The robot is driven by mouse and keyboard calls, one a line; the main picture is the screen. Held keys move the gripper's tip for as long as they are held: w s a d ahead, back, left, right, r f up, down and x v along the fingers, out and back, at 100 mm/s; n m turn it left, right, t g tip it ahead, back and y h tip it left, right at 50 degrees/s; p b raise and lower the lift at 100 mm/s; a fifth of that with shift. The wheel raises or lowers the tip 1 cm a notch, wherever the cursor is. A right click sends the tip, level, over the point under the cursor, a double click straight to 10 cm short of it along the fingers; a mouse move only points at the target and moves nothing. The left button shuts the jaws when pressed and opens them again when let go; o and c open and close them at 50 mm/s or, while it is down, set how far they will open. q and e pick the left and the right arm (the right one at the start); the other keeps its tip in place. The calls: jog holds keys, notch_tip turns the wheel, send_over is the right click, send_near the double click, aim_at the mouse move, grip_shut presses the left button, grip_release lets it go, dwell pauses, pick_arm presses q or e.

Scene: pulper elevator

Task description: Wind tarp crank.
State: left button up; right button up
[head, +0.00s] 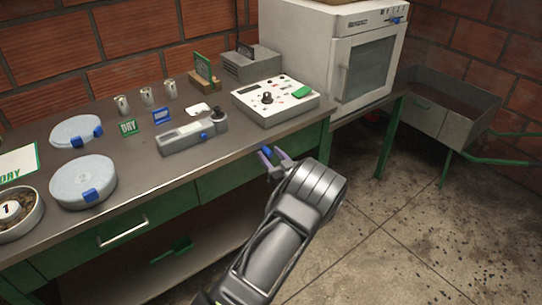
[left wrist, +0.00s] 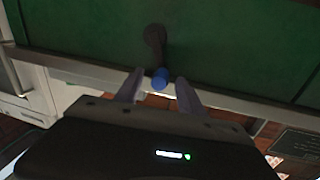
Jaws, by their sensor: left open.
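A dark crank (left wrist: 155,40) with a round blue knob (left wrist: 160,79) sticks out from the green front panel under the bench in the left wrist view. In the head view the blue knob (head: 267,152) shows just past the bench's front edge. My left gripper (left wrist: 159,90) is open, with one purple-grey finger on each side of the knob; I cannot tell whether either touches it. In the head view the left gripper (head: 274,158) reaches up to the bench front from below. No tarp can be made out. My right gripper is not in view.
The metal-topped bench (head: 235,150) holds a control box (head: 275,100), a handheld meter (head: 192,135) and round blue-tabbed containers (head: 83,182). A white oven (head: 340,50) stands behind, a grey cart (head: 445,105) at the right. The concrete floor (head: 390,240) at lower right is open.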

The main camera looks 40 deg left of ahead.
pick_arm(q)
jog(key=shift+c, duration=0.6)
grip_shut()
dwell(0.7)
